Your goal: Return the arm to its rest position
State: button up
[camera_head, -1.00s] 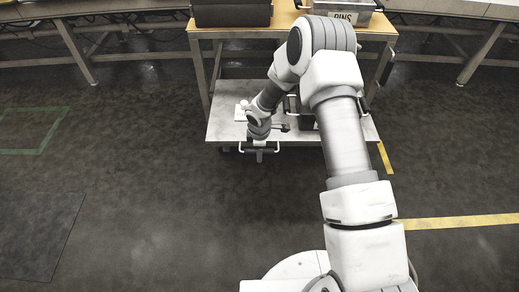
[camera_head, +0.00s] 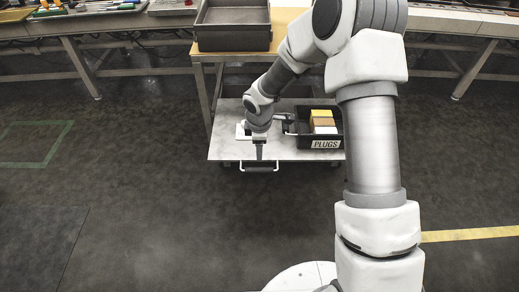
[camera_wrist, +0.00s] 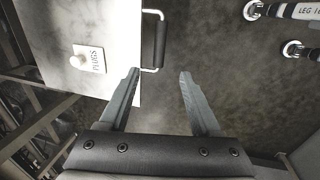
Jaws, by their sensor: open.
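My gripper (camera_wrist: 158,88) is open in the wrist view, with nothing between its two grey fingers. It points down near the front edge of a low pale shelf (camera_wrist: 50,28). In the head view the arm reaches forward and bends down to the left, and the wrist hangs by the front edge of the shelf (camera_head: 225,150). The fingertips are hard to make out there.
A black bin labelled PLUGS (camera_head: 326,144) holds yellow, brown and white blocks on the shelf. A white plate with a knob (camera_wrist: 88,60) lies left of it. A dark empty tray (camera_head: 233,24) stands on the wooden table above. Open floor (camera_head: 150,210) lies in front.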

jog(key=shift+s+r, duration=0.1)
jog(key=shift+r, duration=0.2)
jog(key=s+d+r+m+t+h, duration=0.1)
jog(key=s+d+r+m, duration=0.2)
jog(key=r, duration=0.4)
jog(key=s+d+r+m, duration=0.3)
jog(key=r, duration=0.4)
jog(key=s+d+r+m+t+h, duration=0.1)
jog(key=s+d+r+m, duration=0.15)
jog(key=r, duration=0.55)
jog(key=s+d+r+m+t+y, duration=0.1)
jog(key=s+d+r+m, duration=0.1)
jog(key=s+r+m, duration=0.5)
jog(key=s+d+r+m+t+y, duration=0.1)
jog(key=s+r+m, duration=0.1)
jog(key=s, duration=1)
notch_tip(320, 180, up, 16)
jog(key=p, duration=1.7)
jog(key=shift+w+d+r+g, duration=0.15)
jog(key=shift+d+r+g, duration=0.05)
jog(key=shift+g, duration=0.1)
